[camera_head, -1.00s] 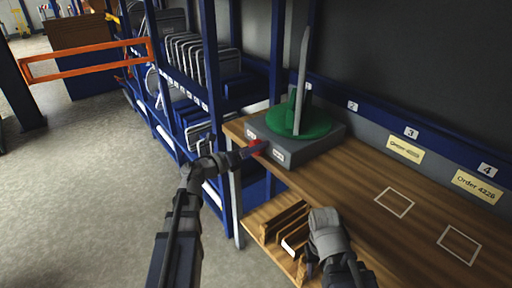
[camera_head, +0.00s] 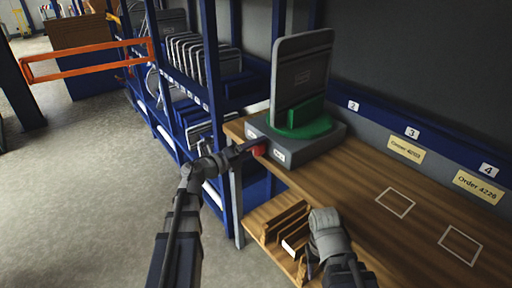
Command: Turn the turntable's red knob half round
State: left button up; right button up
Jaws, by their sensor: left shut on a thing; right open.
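The turntable is a grey box (camera_head: 322,145) at the far left end of the wooden bench. Its green disc (camera_head: 302,129) carries a grey sign panel (camera_head: 301,75), upright in a green holder and showing its broad face. The red knob (camera_head: 259,150) sits on the front-left side of the box, partly hidden by my gripper. My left gripper (camera_head: 251,146) is shut on the red knob. My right gripper (camera_head: 315,262) is open, low over the front edge of the bench beside a slotted wooden rack (camera_head: 282,236).
The wooden bench (camera_head: 370,190) is clear to the right, with white outlined squares on it. Order cards (camera_head: 406,149) and numbered labels line its back rail. A blue shelf rack (camera_head: 215,90) with grey panels stands left of the bench. An orange barrier (camera_head: 85,62) is further left.

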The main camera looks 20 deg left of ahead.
dwell(0.4)
pick_arm(q)
jog(key=o, duration=1.3)
